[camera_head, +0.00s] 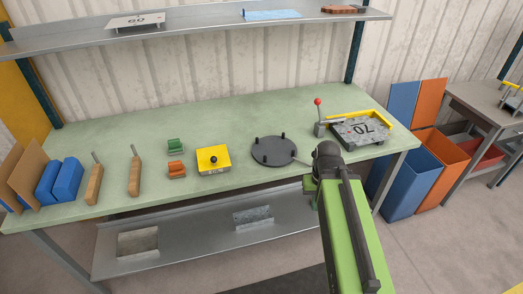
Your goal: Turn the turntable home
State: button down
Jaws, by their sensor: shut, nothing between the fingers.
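The turntable (273,151) is a dark round disc with several short upright pegs, lying flat on the green workbench right of centre. A thin pale piece (301,161) shows between its right edge and my arm; I cannot tell whether it belongs to the turntable or my gripper. My gripper (309,182) is shut and empty, just right of and nearer than the disc, partly hidden by my own arm. I cannot tell whether it touches the turntable. No home mark can be made out.
A grey plate marked 70 (364,129) with a yellow bar and a red-knobbed lever (318,114) stands to the right. A yellow box (213,160) with a black knob stands left of the turntable.

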aim_at(270, 151)
jog(key=u, duration=0.25)
jog(key=i, duration=1)
jog(key=z, duration=0.25)
jog(key=k, duration=0.55)
jog(key=u, duration=1.7)
jog(key=k, duration=0.7)
jog(key=z, duration=0.55)
jog(key=i, duration=0.5)
jog(key=u, duration=0.15)
